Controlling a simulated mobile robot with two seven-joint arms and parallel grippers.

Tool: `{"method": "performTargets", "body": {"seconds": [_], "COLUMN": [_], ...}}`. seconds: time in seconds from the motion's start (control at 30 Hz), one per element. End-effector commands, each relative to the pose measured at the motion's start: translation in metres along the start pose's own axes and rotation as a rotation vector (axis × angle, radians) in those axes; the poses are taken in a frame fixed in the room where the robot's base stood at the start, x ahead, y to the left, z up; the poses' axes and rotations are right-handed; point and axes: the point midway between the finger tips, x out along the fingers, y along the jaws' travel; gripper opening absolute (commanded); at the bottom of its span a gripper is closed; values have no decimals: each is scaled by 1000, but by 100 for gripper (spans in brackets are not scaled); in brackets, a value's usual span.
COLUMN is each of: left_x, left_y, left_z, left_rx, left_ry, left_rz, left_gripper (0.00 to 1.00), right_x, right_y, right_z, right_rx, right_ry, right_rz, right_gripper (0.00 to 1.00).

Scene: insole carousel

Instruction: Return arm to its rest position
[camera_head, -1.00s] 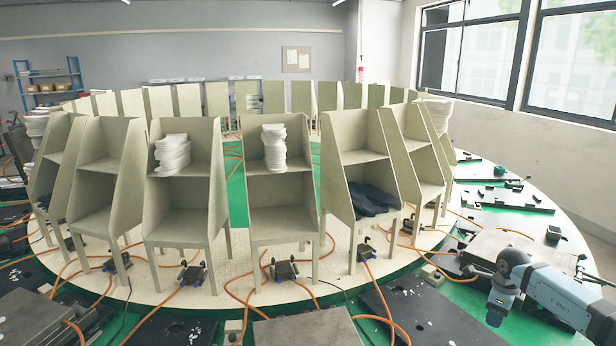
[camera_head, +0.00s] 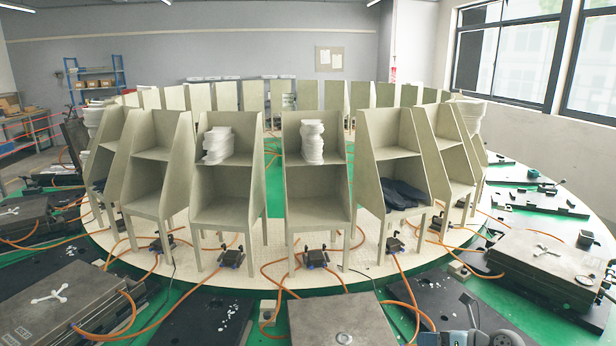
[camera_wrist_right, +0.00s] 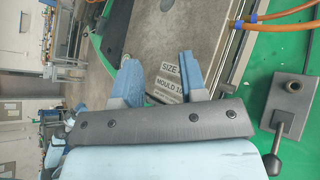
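My right arm (camera_head: 470,338) shows only as a grey and light-blue piece at the bottom right edge of the head view. My right gripper (camera_wrist_right: 158,78) is clear in the right wrist view. Its two blue fingers stand apart with nothing between them. Beyond them is a grey mould plate (camera_wrist_right: 195,40) marked with "SIZE" and "MOULD". I cannot tell the height of the fingers above it. My left gripper is in neither view.
A round carousel (camera_head: 258,281) carries beige two-shelf stands. White insole stacks (camera_head: 218,145) (camera_head: 312,142) sit on upper shelves, and dark insoles (camera_head: 402,193) lie on a lower one. Mould plates (camera_head: 548,262) and orange hoses surround it. A lever clamp (camera_wrist_right: 290,105) is right of the gripper.

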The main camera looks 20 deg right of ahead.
Motion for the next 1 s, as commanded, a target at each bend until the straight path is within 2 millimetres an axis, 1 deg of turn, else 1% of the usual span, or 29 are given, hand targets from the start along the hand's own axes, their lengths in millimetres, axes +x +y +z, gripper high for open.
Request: {"method": "performTargets", "body": {"seconds": [0.03, 0.1, 0.17, 0.2, 0.23, 0.33, 0.37, 0.4, 0.47, 0.5, 0.6, 0.7, 0.8, 0.9, 1.0], "left_x": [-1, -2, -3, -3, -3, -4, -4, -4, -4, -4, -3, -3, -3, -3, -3], "left_y": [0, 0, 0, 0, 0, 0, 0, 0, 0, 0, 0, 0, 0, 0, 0], "left_z": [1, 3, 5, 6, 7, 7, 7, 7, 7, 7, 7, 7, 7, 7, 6], "left_rx": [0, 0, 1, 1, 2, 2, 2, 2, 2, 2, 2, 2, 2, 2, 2], "left_ry": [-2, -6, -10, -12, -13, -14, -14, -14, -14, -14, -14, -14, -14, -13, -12], "left_rz": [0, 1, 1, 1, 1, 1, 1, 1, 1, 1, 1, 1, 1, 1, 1], "left_gripper": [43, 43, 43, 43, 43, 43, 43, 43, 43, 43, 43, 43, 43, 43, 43], "right_x": [7, 10, 8, 5, 2, -9, -13, -17, -24, -27, -35, -41, -47, -53, -59], "right_y": [26, 52, 69, 77, 82, 92, 94, 97, 102, 107, 122, 139, 157, 176, 193], "right_z": [0, 4, 7, 7, 7, -5, -12, -23, -42, -58, -96, -128, -152, -172, -189], "right_rx": [119, 303, 475, 596, 691, 1017, 1120, 1256, 1460, 1593, 1872, 2065, 2204, 2313, 2397], "right_ry": [-125, -294, -429, -512, -572, -743, -786, -837, -899, -929, -963, -958, -935, -901, -862], "right_rz": [45, 87, 107, 111, 110, 77, 58, 24, -43, -97, -245, -382, -504, -619, -723], "right_gripper": [39, 39, 39, 39, 39, 39, 39, 39, 39, 39, 39, 39, 39, 39, 39]}}
